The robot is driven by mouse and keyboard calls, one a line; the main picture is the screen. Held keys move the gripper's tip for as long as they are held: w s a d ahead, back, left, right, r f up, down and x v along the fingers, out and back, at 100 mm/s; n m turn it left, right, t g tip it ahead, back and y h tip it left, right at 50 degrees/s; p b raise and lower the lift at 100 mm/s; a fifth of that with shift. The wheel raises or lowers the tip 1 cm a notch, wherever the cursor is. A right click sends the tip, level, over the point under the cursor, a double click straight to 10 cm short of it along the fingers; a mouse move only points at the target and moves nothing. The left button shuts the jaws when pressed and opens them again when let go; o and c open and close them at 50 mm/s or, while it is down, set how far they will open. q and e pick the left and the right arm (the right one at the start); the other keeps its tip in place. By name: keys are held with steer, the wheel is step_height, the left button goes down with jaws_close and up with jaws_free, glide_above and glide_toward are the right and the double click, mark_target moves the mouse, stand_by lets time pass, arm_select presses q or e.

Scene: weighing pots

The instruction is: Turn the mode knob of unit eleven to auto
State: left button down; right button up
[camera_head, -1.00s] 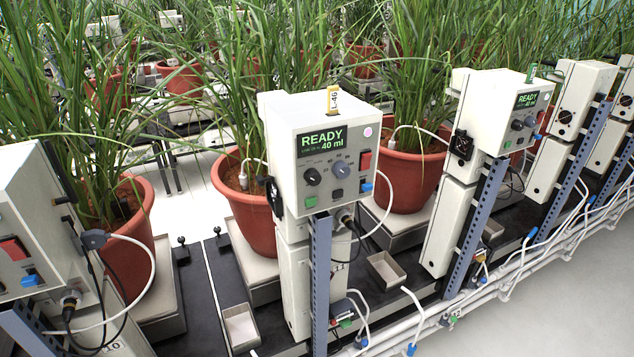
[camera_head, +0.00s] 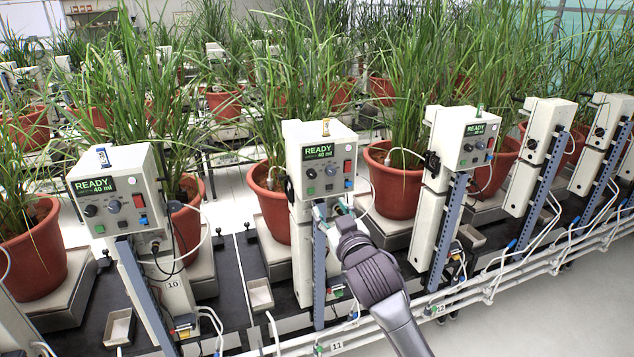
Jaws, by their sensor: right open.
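Unit eleven is the white control box (camera_head: 320,137) in the middle, on a post above the rail label 11 (camera_head: 337,346). Its green screen (camera_head: 318,152) reads READY 40 ml. Below the screen are a black knob (camera_head: 311,173) at left and a grey-blue knob (camera_head: 331,170) to its right. Which is the mode knob, and where their pointers stand, is too small to tell. My right gripper (camera_head: 333,208) is open, just below the box's front face, apart from the knobs. It hides part of the post and lower panel. My left gripper is out of view.
Similar boxes stand on both sides: unit ten (camera_head: 112,190) at left and another unit (camera_head: 462,137) at right. Potted plants (camera_head: 270,200) stand behind. A white pipe rail (camera_head: 490,290) runs along the front, with open grey floor (camera_head: 560,320) beyond at lower right.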

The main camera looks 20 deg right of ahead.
steer(key=r, duration=0.2)
steer(key=p, duration=0.1)
glide_toward(313, 175)
steer(key=w+p, duration=0.1)
steer(key=w, duration=0.7)
steer(key=shift+w+f+p, duration=0.1)
steer(key=shift+w+p, duration=0.25)
steer(key=shift+p, duration=0.05)
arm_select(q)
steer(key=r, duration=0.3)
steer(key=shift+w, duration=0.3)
arm_select(e)
steer(key=shift+c, duration=0.4)
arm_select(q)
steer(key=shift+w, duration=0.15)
arm_select(e)
jaws_close()
